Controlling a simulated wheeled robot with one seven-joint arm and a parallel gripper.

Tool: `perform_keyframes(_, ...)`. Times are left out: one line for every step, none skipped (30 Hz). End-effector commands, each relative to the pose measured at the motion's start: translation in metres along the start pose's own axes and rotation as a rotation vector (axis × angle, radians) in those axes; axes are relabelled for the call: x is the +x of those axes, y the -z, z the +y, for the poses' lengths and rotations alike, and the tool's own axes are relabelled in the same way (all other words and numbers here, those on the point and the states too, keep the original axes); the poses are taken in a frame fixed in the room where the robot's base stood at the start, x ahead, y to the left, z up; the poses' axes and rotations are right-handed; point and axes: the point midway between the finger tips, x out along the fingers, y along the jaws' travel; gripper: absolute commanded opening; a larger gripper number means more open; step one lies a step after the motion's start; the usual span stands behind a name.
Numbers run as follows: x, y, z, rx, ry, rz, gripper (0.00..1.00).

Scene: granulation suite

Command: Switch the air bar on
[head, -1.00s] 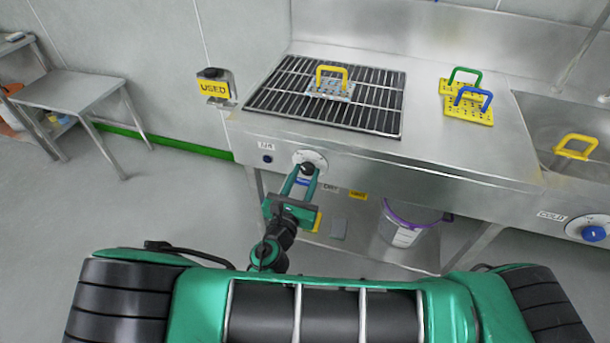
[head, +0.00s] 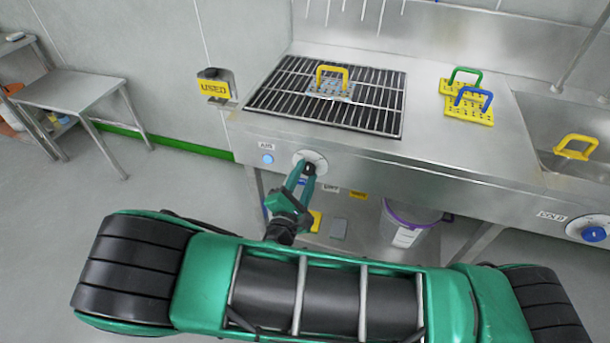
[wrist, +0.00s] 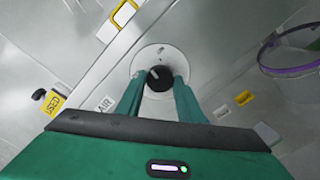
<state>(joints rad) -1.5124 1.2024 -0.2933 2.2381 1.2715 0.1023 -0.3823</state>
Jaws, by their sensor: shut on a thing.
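The air bar's black knob (head: 308,167) sits on a round white dial plate (head: 321,159) on the front panel of the steel bench, below the grate. My gripper (head: 307,172) is shut on the knob, its green fingers turned to a slant. In the wrist view the knob (wrist: 159,76) lies between the two fingertips, against the dial plate (wrist: 150,57). The AIR label (head: 266,146) is left of the dial, with a bright blue lamp (head: 267,159) under it. Thin white streaks (head: 363,10) show above the back of the grate.
A grate (head: 375,112) holds a plate with a yellow handle (head: 332,72). Plates with green and blue handles (head: 467,108) lie right of it. A USED holder (head: 214,88) is on the wall. A second dial with a blue knob (head: 593,233) is far right. A bucket (head: 405,225) stands under the bench.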

Motion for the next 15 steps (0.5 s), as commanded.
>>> perform_keyframes(-0.0001,0.0006,-0.0006,0.043,0.002,0.001,0.12)
perform_keyframes(0.0000,0.0006,-0.0007,0.072,0.002,0.001,0.12)
perform_keyframes(0.0000,0.0006,-0.0009,0.110,0.002,0.001,0.12)
perform_keyframes(0.0001,0.0006,-0.0010,0.138,0.003,0.001,0.12)
perform_keyframes(0.0001,0.0005,-0.0010,0.166,0.003,0.001,0.12)
perform_keyframes(0.0001,0.0005,-0.0010,0.204,0.003,0.001,0.12)
perform_keyframes(0.0001,0.0005,-0.0010,0.231,0.003,0.001,0.12)
perform_keyframes(0.0001,0.0005,-0.0010,0.259,0.002,0.001,0.12)
perform_keyframes(0.0000,0.0006,-0.0010,0.295,0.002,0.001,0.12)
perform_keyframes(-0.0001,0.0006,-0.0010,0.321,0.002,0.001,0.12)
perform_keyframes(-0.0001,0.0006,-0.0010,0.347,0.002,0.001,0.12)
perform_keyframes(-0.0002,0.0007,-0.0011,0.379,0.003,0.001,0.12)
perform_keyframes(-0.0002,0.0007,-0.0012,0.404,0.003,0.001,0.12)
perform_keyframes(-0.0002,0.0007,-0.0013,0.426,0.003,0.001,0.12)
perform_keyframes(-0.0002,0.0008,-0.0014,0.455,0.004,0.001,0.12)
